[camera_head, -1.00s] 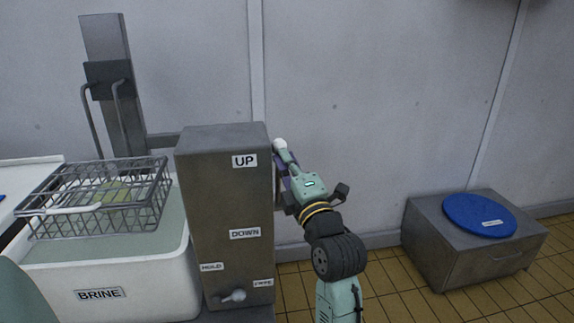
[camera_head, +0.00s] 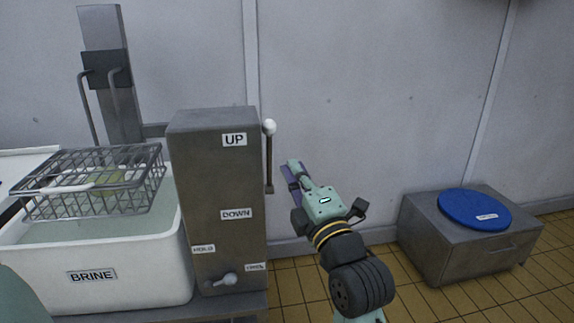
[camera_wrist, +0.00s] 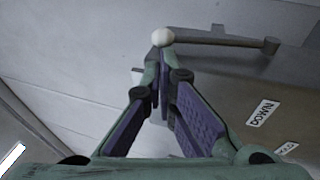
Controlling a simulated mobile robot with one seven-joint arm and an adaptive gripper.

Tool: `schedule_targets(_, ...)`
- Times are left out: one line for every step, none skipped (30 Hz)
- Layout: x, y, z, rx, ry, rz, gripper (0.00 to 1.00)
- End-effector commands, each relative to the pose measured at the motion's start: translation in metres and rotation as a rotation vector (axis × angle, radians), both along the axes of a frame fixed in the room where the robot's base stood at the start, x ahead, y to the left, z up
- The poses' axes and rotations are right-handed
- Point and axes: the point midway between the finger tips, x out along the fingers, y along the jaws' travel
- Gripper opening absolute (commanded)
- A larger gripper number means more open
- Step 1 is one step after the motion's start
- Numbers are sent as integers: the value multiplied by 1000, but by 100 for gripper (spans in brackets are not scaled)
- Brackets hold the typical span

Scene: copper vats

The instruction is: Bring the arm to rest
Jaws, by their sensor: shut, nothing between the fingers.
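My gripper (camera_head: 295,171) is at the end of my raised arm, right of the grey control box (camera_head: 212,190), with a gap between it and the box's lever. It is shut and empty. The lever (camera_head: 269,155) with a white knob stands up along the box's right side, near the "UP" label. In the wrist view my gripper's fingers (camera_wrist: 160,75) meet near the middle. The lever's white knob (camera_wrist: 163,37) appears just beyond the fingertips, with its bar running right.
Left of the box stands a white brine tub (camera_head: 95,255) with a wire basket (camera_head: 92,182) over it. A grey cabinet (camera_head: 465,255) with a round blue lid (camera_head: 474,210) stands right. The wall is behind; tiled floor lies between box and cabinet.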

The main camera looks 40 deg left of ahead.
Motion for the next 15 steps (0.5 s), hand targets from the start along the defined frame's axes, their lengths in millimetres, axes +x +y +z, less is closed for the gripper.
schedule_targets(-3,-8,-4,1,-1,-3,0)
schedule_targets(-5,-11,-4,1,-1,-3,0)
schedule_targets(-7,-15,-4,1,0,-2,0)
schedule_targets(-9,-17,-5,1,0,-1,0)
schedule_targets(-10,-19,-5,1,0,-1,0)
schedule_targets(-11,-21,-5,0,0,-1,0)
schedule_targets(-12,-22,-5,0,0,-1,0)
schedule_targets(-12,-22,-5,0,0,0,0)
schedule_targets(-13,-23,-5,0,0,0,0)
schedule_targets(-13,-23,-5,0,0,0,0)
schedule_targets(-13,-23,-5,0,0,0,0)
schedule_targets(-13,-23,-5,0,0,0,0)
schedule_targets(-13,-23,-5,0,0,0,0)
schedule_targets(-13,-23,-5,0,0,0,0)
schedule_targets(-14,-22,-2,10,3,6,0)
